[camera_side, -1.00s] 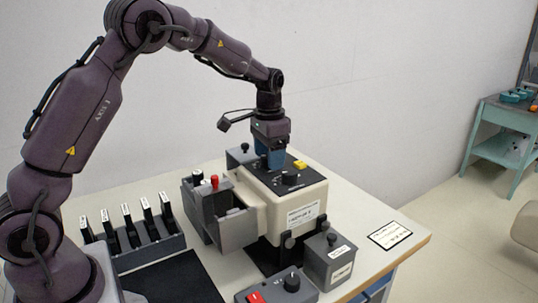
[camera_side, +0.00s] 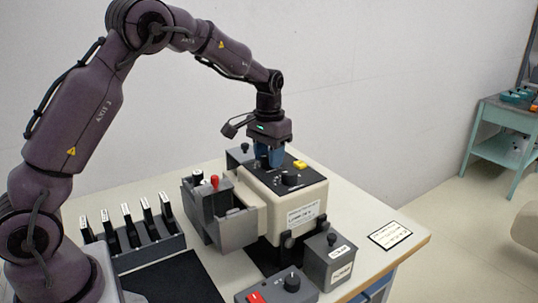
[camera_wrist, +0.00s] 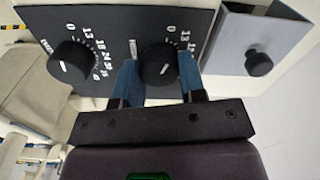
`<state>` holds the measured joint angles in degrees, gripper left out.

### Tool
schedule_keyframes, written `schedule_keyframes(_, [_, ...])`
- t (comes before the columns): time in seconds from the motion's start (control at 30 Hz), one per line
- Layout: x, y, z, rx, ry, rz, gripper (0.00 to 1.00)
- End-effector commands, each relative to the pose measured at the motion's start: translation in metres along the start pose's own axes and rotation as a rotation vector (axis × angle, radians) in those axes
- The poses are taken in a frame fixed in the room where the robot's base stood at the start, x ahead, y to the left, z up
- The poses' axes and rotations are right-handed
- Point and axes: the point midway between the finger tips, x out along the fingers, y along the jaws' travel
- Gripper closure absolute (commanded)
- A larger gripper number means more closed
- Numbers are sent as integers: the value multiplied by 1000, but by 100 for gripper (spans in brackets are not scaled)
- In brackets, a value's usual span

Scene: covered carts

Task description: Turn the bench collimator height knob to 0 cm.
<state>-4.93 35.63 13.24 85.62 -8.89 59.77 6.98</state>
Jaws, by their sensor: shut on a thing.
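My gripper (camera_side: 270,158) points straight down over the cream bench unit (camera_side: 305,198). Its blue fingers are shut on a round black knob, with one finger on each side in the wrist view (camera_wrist: 160,62). The held knob sits on a black panel (camera_wrist: 112,20) with a printed scale; a 0 shows beyond it. A short white mark shows on the knob, but its exact reading is unclear. A second black knob with its own number scale (camera_wrist: 72,62) stands beside it and is free. The panel's small lettering is too blurred to tell which knob sets collimator height.
A yellow button (camera_side: 300,164) is close to the gripper's right. Grey knob boxes (camera_side: 330,262) stand in front. A rack of slim upright pieces (camera_side: 128,235) is farther left.

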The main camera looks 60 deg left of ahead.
Motion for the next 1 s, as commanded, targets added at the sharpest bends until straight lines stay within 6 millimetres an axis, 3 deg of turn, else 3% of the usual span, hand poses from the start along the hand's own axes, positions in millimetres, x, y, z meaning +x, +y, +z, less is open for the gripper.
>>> schedule_keyframes(0.17, [0, 0, 0, -106, -1, 0, 86])
schedule_keyframes(0.47, [0, 0, 0, -115, 0, 0, 86])
schedule_keyframes(0.5, [0, 0, 0, -115, 0, 0, 53])
schedule_keyframes(0.57, [0, 0, 0, -114, 0, 0, 40])
schedule_keyframes(0.87, [-1, 0, 0, -111, 0, 0, 37])
schedule_keyframes(1.0, [-12, 0, -1, -111, 5, 1, 37])
